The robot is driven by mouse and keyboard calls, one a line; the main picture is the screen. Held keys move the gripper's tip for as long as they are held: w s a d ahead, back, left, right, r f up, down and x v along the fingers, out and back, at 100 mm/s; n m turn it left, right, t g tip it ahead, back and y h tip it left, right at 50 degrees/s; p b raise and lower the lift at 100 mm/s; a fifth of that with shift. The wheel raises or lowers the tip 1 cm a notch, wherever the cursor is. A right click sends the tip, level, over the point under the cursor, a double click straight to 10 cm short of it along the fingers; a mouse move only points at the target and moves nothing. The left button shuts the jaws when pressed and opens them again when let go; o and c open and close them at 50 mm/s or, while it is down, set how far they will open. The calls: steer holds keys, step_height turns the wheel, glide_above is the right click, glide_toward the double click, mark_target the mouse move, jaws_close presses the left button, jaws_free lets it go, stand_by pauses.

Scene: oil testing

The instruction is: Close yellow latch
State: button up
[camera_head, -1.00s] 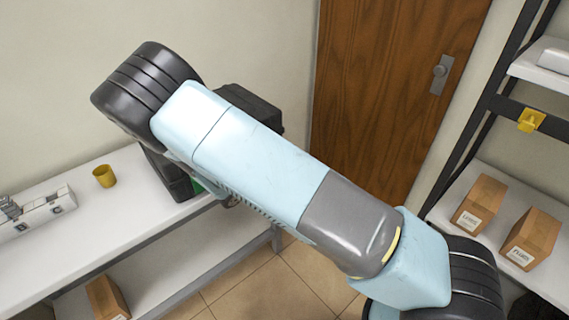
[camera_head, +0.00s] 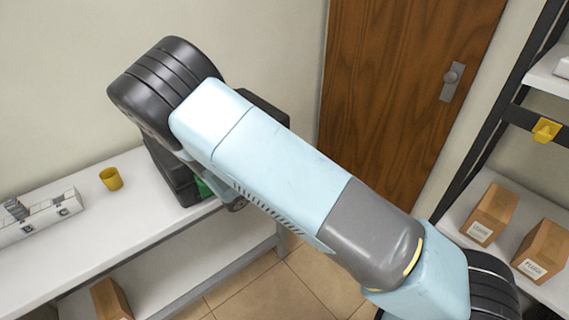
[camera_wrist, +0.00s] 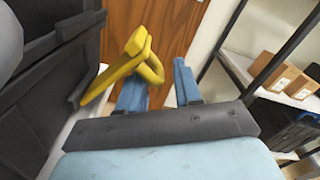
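My gripper (camera_wrist: 160,78) has two blue fingers spread apart. In the head view my arm hides the gripper and the latch; part of the dark case (camera_head: 172,170) shows behind the arm on the bench.
A white bench (camera_head: 130,220) runs along the left wall, with a yellow cup (camera_head: 111,178) and a white device (camera_head: 42,214) on it. A wooden door (camera_head: 400,90) is behind. A shelf rack at the right holds cardboard boxes (camera_head: 492,213). Tiled floor lies between.

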steer(key=shift+a, duration=0.15)
steer(key=v, duration=1.3)
steer(key=shift+s+a, duration=0.15)
steer(key=shift+s, duration=0.05)
steer(key=shift+c, duration=0.2)
